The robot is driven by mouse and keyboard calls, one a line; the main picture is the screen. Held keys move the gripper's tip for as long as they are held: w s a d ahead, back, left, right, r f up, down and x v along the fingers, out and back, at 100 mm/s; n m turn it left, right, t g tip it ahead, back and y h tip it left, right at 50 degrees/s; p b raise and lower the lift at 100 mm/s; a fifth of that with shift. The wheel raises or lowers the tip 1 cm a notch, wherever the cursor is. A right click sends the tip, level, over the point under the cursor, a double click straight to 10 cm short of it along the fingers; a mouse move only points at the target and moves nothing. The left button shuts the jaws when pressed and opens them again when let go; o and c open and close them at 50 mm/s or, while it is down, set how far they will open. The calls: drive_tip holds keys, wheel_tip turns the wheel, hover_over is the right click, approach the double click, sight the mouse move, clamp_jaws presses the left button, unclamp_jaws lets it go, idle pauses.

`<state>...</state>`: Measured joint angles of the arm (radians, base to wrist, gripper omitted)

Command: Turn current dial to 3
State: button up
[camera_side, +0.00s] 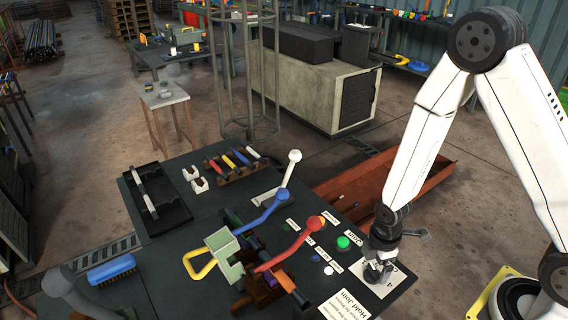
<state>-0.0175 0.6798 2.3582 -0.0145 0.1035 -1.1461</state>
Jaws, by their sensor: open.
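My gripper (377,272) points down over a white plate (392,283) at the right side of the dark worktable (190,270). Its fingers are low, close to the plate. I cannot make out the current dial; the fingers cover the middle of the plate, where it may be hidden. No dial numbers are readable here. Whether the fingers touch anything cannot be told.
A green button (343,242) and small labels stand left of my gripper. Levers with a red arm (290,250) and a blue arm (267,212) rise farther left. A printed card (343,306) lies at the front. A blue brush (111,270) lies far left.

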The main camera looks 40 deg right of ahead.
drive_tip(key=shift+f, duration=0.85)
drive_tip(key=shift+c, duration=0.2)
drive_tip(key=c, duration=1.1)
